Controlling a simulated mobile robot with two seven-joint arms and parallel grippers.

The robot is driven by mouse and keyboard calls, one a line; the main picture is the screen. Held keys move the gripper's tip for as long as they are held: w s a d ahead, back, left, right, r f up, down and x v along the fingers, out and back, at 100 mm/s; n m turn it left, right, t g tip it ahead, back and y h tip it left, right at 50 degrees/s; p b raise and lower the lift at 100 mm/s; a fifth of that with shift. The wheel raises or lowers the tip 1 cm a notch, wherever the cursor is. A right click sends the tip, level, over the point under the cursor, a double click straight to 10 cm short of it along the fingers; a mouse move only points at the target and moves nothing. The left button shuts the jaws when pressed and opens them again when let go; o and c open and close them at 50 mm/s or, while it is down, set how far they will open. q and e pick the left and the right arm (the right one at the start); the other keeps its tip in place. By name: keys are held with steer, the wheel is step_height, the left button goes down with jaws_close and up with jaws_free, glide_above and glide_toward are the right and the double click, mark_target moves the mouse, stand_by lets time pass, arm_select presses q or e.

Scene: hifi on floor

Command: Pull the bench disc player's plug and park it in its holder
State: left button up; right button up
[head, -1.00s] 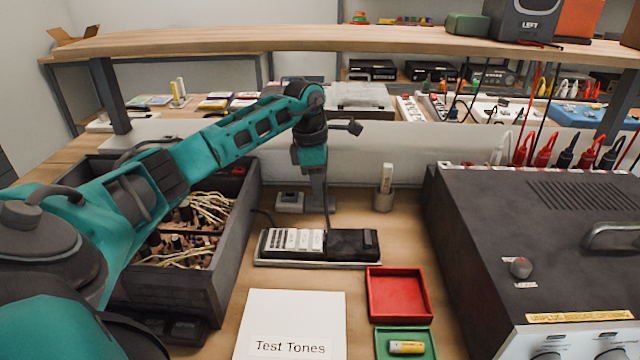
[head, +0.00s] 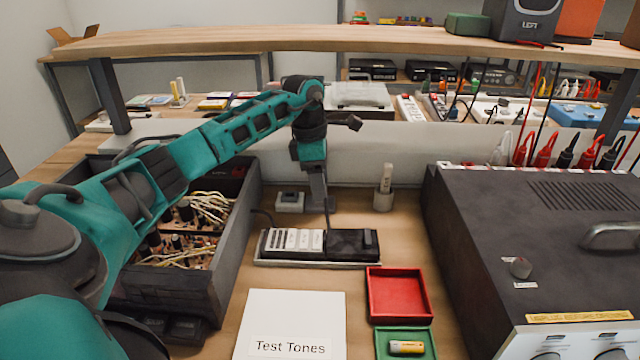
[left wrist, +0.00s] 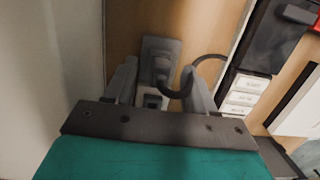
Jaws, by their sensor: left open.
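My left gripper (head: 322,205) hangs fingers-down behind the power strip. In the left wrist view its fingers (left wrist: 160,82) are open, with a small grey block (left wrist: 160,52) beyond and between them. The block stands left of my gripper in the head view (head: 290,201). A dark cord (left wrist: 205,60) curves near the right finger; whether it is touched cannot be told. The power strip (head: 262,258) has a row of white labelled pieces (head: 292,239) and a black part (head: 352,243) at its right. No label is legible enough to identify the player's plug or its holder. My right gripper is out of view.
A grey cup (head: 383,201) holding a pale stick stands right of my gripper. An open crate of wires (head: 232,240) is at left, a large dark unit (head: 520,215) at right. A red tray (head: 400,295), a green tray (head: 402,334) and a Test Tones sheet (head: 290,310) lie in front.

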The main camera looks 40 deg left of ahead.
arm_select(q)
step_height(320, 180, up, 17)
steer(key=s+a+p, duration=0.1)
steer(key=p, duration=0.6)
steer(key=shift+a, duration=0.2)
steer(key=shift+s+f, duration=0.1)
steer(key=shift+s, duration=0.05)
stand_by(0.6)
